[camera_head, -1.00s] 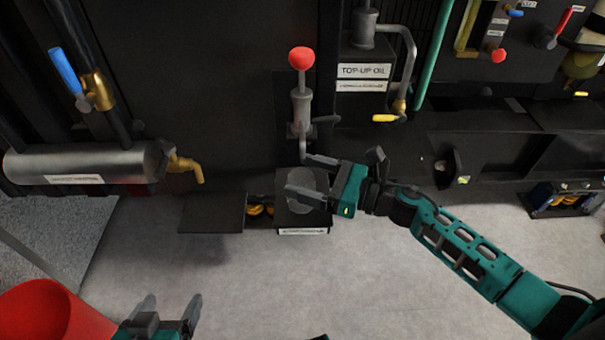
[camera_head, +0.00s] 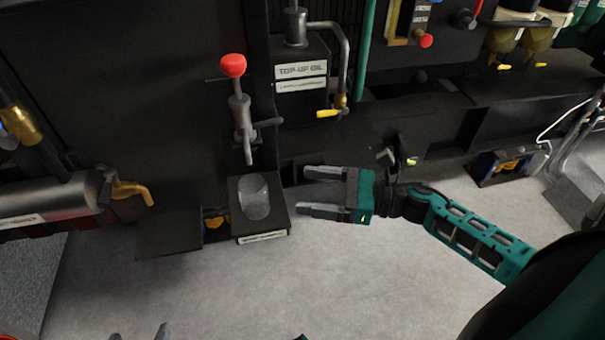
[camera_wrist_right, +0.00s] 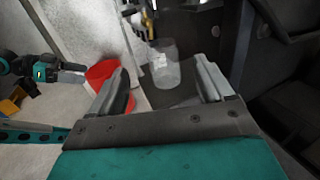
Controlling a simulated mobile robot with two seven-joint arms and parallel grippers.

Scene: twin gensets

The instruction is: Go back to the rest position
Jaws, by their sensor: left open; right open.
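My right gripper (camera_head: 322,192) is open and empty in the head view, its fingers pointing left. A clear cup (camera_head: 254,197) stands upright on a small black labelled stand (camera_head: 262,226), just left of the fingertips and apart from them. In the right wrist view the cup (camera_wrist_right: 163,66) shows beyond the gap between the open fingers (camera_wrist_right: 158,84). My left gripper (camera_head: 140,335) shows only its fingertips at the bottom edge of the head view, spread apart with nothing seen between them.
A red-knobbed hand pump (camera_head: 241,110) stands behind the cup. A top-up oil box (camera_head: 301,90) with a yellow-handled tap is right of it. A brass tap (camera_head: 131,190) juts out at left. A red bucket (camera_wrist_right: 105,75) shows in the wrist view. The floor (camera_head: 330,285) in front is clear.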

